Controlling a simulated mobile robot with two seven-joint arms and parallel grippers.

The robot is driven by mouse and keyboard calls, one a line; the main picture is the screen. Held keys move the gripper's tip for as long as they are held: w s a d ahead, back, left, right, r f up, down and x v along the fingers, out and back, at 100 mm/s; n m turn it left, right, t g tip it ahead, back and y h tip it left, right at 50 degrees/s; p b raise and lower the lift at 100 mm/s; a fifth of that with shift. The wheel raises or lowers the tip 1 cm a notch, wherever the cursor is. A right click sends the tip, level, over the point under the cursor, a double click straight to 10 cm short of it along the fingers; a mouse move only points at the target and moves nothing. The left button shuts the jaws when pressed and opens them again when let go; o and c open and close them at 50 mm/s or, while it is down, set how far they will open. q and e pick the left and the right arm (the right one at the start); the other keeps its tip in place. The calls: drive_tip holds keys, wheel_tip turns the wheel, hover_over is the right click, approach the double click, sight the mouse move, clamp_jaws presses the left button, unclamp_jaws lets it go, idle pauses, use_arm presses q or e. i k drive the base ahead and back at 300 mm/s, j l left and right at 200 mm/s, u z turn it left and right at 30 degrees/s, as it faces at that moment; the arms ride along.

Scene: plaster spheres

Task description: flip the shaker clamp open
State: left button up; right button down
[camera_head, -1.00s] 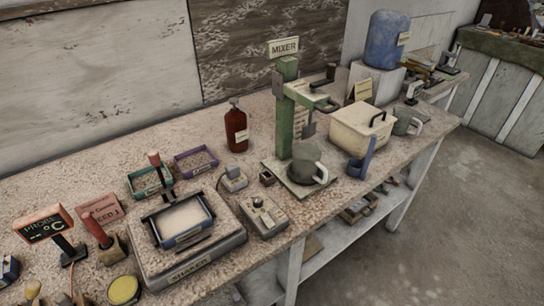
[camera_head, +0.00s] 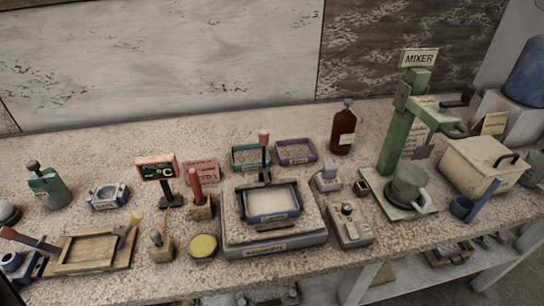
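The shaker (camera_head: 275,243) is a low grey box with a label on its front, standing near the table's front edge in the head view. A blue-rimmed tray (camera_head: 270,217) with pale contents lies on top of it. A dark clamp bar runs along the tray's back edge, and the clamp lever (camera_head: 264,152) with a red knob stands upright from it. Another dark bar lies along the tray's front edge. Neither of my grippers shows in the head view.
Green (camera_head: 245,157) and purple (camera_head: 296,151) trays stand behind the shaker. A control box (camera_head: 350,226) is to its right, then the green mixer (camera_head: 400,130). A red-handled tool in a block (camera_head: 200,207) and a yellow-topped disc (camera_head: 203,246) are to its left. A wooden frame (camera_head: 90,250) lies further left.

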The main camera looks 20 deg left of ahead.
sight(264, 136)
drive_tip(key=k+j+z, duration=0.25)
drive_tip(key=j, duration=0.4)
drive_tip(key=k+j+z, duration=0.3)
drive_tip(key=k+j, duration=0.25)
